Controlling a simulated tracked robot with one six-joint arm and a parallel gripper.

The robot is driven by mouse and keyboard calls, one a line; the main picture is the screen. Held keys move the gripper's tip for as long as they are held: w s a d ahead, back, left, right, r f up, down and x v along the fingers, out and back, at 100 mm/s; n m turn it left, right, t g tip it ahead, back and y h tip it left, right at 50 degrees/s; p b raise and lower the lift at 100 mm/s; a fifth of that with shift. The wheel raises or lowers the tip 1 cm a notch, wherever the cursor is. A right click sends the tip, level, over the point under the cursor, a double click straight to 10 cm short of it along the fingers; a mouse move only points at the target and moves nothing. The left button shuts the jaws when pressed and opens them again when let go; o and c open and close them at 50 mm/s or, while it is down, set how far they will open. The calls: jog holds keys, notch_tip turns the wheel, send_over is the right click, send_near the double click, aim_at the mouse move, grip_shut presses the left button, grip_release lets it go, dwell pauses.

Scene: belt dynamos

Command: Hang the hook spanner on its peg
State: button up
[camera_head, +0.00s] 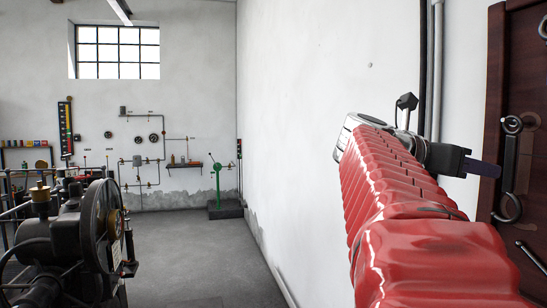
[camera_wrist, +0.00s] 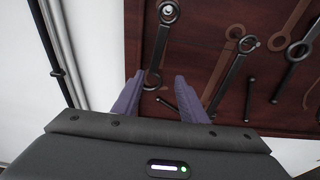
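The hook spanner (camera_head: 509,163) is dark, with a ring at its top and a curved hook at its bottom. It hangs upright against the brown board; in the wrist view it (camera_wrist: 158,50) shows beyond my fingertips. Its ring appears to sit around a peg (camera_wrist: 168,11) with a pale round end. My gripper (camera_head: 488,168) is open, its purple fingers apart and nothing between them. In the wrist view my gripper (camera_wrist: 156,82) has the hook end lying between and beyond its fingertips. Whether they touch the spanner I cannot tell.
The dark brown board (camera_head: 520,60) hangs on the white wall at right. It carries other spanners (camera_wrist: 228,72), pale tool outlines and short dark bars (camera_wrist: 250,100). Vertical pipes (camera_wrist: 52,45) run left of the board. A machine (camera_head: 80,235) stands at left; the floor (camera_head: 205,265) between is clear.

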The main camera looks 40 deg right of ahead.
jog(key=v, duration=0.7)
jog(key=shift+a, duration=0.25)
jog(key=shift+m, duration=0.3)
jog(key=w+a+f+m+t+y, duration=0.2)
jog(key=w+a+f+m+t, duration=0.15)
jog(key=f, duration=0.45)
jog(key=w+a+f+m+t+y, duration=0.25)
jog(key=w+f, duration=0.25)
jog(key=f, duration=0.4)
jog(key=w+a+f+m+t+y, duration=0.2)
jog(key=w+a+f+m, duration=0.2)
jog(key=f, duration=0.4)
jog(key=a+f+m+t+y, duration=0.1)
jog(key=a+f, duration=0.4)
jog(key=a, duration=0.5)
jog(key=a+f+m+t+y, duration=0.1)
jog(key=a+f+y, duration=0.3)
jog(key=a, duration=0.7)
jog(key=a+f+t+y, duration=0.1)
jog(key=a+f+y, duration=0.2)
jog(key=a+f, duration=0.5)
jog(key=shift+w+a+m+t, duration=0.15)
jog(key=shift+a+m+t, duration=0.25)
jog(key=shift+a, duration=0.9)
